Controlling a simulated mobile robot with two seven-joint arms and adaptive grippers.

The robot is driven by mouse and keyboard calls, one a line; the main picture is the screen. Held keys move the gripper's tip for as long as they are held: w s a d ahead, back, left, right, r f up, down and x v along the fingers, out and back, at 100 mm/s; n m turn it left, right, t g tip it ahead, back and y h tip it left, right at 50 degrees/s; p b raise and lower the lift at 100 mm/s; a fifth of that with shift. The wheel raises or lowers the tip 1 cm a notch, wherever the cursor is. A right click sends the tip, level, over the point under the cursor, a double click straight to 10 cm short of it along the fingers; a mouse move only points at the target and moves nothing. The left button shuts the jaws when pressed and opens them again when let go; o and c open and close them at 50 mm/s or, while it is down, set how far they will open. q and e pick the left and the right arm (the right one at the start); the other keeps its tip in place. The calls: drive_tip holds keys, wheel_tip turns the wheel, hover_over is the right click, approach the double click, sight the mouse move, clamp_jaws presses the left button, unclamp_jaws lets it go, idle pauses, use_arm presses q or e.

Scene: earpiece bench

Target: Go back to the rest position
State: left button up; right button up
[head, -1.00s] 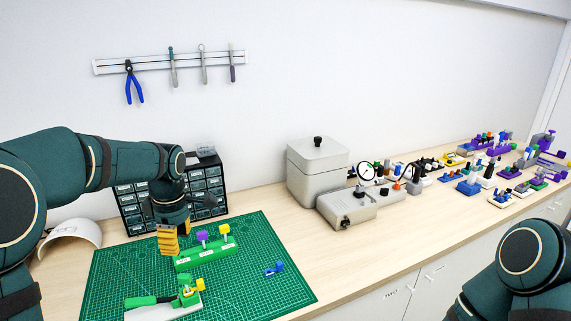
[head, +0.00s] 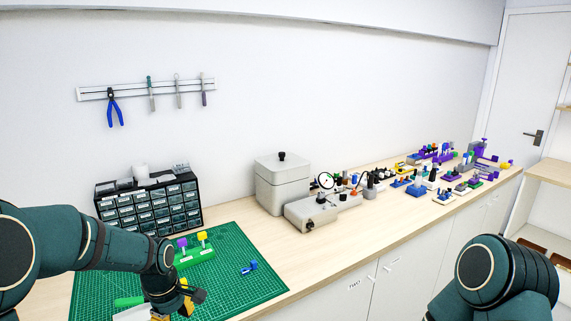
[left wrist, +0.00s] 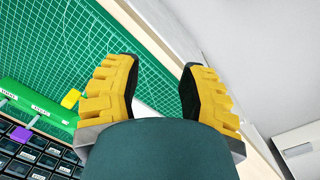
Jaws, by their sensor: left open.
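My left gripper (head: 178,307) is low over the front of the green cutting mat, partly hidden by its own arm in the head view. In the left wrist view its two yellow ridged fingers (left wrist: 160,82) stand wide apart with nothing between them. A green block (head: 196,258) with a purple knob (head: 182,243) and a yellow knob (head: 202,236) stands on the mat behind the gripper, apart from it. My right arm shows at the lower right of the head view, but its gripper is out of view.
The green mat (head: 245,290) carries a small blue piece (head: 249,267) and a green-handled fixture (head: 130,301), partly hidden by my arm. A drawer cabinet (head: 148,208) stands behind. A grey box (head: 283,185) and a gauge unit (head: 310,213) are to the right, with several coloured fixtures beyond.

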use_arm(q)
drive_tip(key=s+d+f+m+h, duration=0.1)
drive_tip(key=s+d+f+m, duration=0.5)
drive_tip(key=f, duration=0.4)
drive_tip(key=s+d+f+m+t+h, duration=0.1)
drive_tip(key=s+d+f+m+h, duration=0.1)
drive_tip(key=s+d+f+m, duration=0.4)
drive_tip(key=s+d+f, duration=0.2)
drive_tip(key=s+f, duration=0.2)
drive_tip(key=s, duration=0.1)
drive_tip(key=shift+s+d+f+t, duration=0.15)
drive_tip(key=shift+s+d+t, duration=0.15)
drive_tip(key=shift+d, duration=0.1)
